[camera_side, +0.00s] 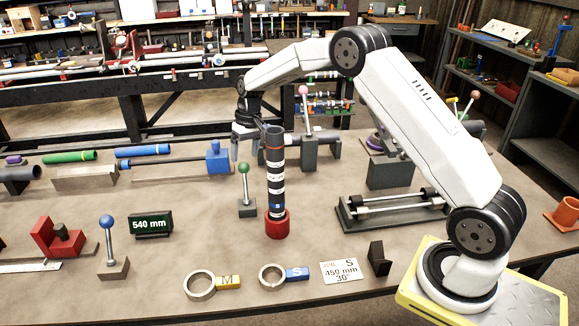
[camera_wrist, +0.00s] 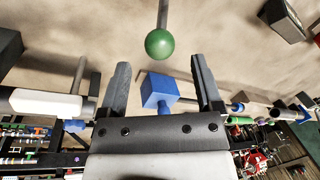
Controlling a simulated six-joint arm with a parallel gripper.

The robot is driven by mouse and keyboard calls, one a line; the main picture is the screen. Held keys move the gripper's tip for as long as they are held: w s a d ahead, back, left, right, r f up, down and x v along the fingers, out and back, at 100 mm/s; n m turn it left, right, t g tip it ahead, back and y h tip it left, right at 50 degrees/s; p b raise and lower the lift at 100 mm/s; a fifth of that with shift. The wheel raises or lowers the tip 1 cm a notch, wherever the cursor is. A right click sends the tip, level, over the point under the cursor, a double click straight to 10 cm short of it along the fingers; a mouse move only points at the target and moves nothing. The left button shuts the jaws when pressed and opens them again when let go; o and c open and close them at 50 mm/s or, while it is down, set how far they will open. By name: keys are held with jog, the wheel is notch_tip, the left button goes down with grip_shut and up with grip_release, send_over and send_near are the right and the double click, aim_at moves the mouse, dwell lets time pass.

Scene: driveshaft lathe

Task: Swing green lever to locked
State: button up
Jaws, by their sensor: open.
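The green lever (camera_side: 244,169) stands nearly upright on a small grey base on the bench, left of a dark upright shaft. In the wrist view its green ball (camera_wrist: 160,43) lies just beyond the fingertips, centred between them, with the stem running to the top edge. My gripper (camera_side: 247,147) is above and behind the lever, partly hidden by the shaft. In the wrist view my gripper (camera_wrist: 159,64) is open, its two fingers apart with nothing held. The ball appears apart from both fingers. No lock marking is readable.
The banded shaft (camera_side: 275,165) stands in a red socket (camera_side: 278,224), close to my gripper. A blue block (camera_side: 217,157) on a rod lies behind; it also shows between the fingers in the wrist view (camera_wrist: 157,89). A blue-ball lever (camera_side: 107,222) stands front left. Bench around the green lever's left is clear.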

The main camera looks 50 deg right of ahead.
aim_at(244, 166)
jog(key=shift+w+a+f, duration=0.1)
jog(key=shift+a+f, duration=0.1)
jog(key=shift+f, duration=0.95)
jog(key=shift+s+a+f, duration=0.1)
jog(key=shift+a+f, duration=0.15)
jog(key=shift+f, duration=0.85)
jog(key=shift+w+a+f, duration=0.1)
jog(key=shift+a+f, duration=0.1)
jog(key=shift+f, duration=0.95)
grip_shut()
